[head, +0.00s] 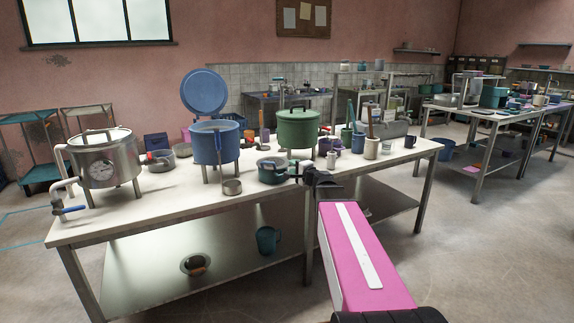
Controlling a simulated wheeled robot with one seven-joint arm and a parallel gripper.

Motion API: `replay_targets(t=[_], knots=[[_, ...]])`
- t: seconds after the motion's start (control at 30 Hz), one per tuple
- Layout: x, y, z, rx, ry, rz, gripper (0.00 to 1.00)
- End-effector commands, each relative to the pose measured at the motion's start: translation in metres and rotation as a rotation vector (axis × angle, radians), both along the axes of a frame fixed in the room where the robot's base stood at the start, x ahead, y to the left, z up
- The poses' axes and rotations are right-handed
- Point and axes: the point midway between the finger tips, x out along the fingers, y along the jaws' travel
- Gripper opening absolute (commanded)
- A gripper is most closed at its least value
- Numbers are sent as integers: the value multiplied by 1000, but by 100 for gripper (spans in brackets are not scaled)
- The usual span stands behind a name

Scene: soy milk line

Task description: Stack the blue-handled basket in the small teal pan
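A small teal pan (271,171) sits on the long steel table, in front of the green lidded pot. Something dark shows in or over its top, too small to make out. My gripper (303,171) is small and dark at the far end of my pink arm, at the pan's right side. Its fingers point toward the pan; I cannot tell if they touch it, or whether they are open or shut on something. I cannot clearly pick out a blue-handled basket; small dark pans with blue and red bits (160,160) stand left of the blue pot.
A steel boiler (105,165), a blue pot (216,146) with raised lid, a ladle (231,186) and a green pot (298,130) crowd the table (180,207). Cups and jars (371,148) stand right. The lower shelf holds a teal mug (267,240). The table's front left strip is clear.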

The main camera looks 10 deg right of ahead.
Motion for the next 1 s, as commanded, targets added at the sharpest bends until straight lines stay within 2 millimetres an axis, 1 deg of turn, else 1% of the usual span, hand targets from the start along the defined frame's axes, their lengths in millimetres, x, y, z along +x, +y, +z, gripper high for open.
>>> replay_targets(t=[0.03,0.1,0.27,0.37,0.47,0.57,0.67,0.77,0.8,0.87,0.9,0.97,1.0], knots=[[-9,-3,0,0,0,0,31],[-14,-5,0,0,0,0,31],[-16,-6,-1,-5,2,4,31],[-20,2,-10,-41,15,30,31],[-29,17,-29,-120,47,84,31],[-44,36,-58,-238,98,165,31],[-63,56,-93,-371,165,263,31],[-88,72,-132,-520,246,372,31],[-100,76,-148,-582,285,417,31],[-118,81,-172,-678,346,485,31],[-131,83,-188,-741,389,531,31],[-151,83,-210,-837,455,595,31],[-164,81,-224,-901,503,637,31]])
